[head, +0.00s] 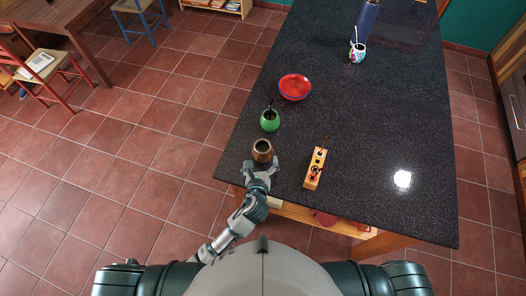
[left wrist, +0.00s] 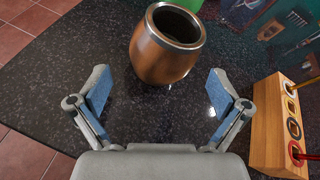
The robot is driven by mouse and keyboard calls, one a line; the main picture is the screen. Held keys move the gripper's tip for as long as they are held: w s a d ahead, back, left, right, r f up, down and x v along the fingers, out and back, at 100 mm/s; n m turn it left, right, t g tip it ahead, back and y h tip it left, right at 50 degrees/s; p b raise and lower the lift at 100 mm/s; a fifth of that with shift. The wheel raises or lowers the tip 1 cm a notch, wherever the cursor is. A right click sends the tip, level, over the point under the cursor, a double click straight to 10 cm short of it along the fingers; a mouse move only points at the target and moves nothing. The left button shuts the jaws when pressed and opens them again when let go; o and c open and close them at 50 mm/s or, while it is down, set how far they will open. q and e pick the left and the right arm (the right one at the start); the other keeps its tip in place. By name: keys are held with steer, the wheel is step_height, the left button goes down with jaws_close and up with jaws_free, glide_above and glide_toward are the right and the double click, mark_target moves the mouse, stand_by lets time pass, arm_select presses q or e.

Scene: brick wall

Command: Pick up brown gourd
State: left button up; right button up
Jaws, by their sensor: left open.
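The brown gourd (head: 262,151) stands upright near the front left edge of the dark countertop. It has a metal rim and a dark open mouth. In the left wrist view the brown gourd (left wrist: 165,50) stands just beyond the fingertips, roughly centred between them. My left gripper (head: 261,168) is right in front of the gourd in the head view. In the left wrist view my left gripper (left wrist: 160,90) is open, its blue-padded fingers spread wide with nothing between them. My right gripper is not in view.
A wooden block with round holes (head: 315,168) lies to the right of the gourd. A green gourd (head: 270,120) and a red bowl (head: 295,87) stand behind it. A patterned cup (head: 357,52) is at the back. The black countertop (head: 365,130) is clear in the middle.

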mark_target(264, 147)
arm_select(q)
steer(key=x, duration=0.6)
steer(key=shift+d+r, duration=0.1)
steer(key=shift+d, duration=0.05)
steer(key=shift+s, duration=0.1)
steer(key=c, duration=1.3)
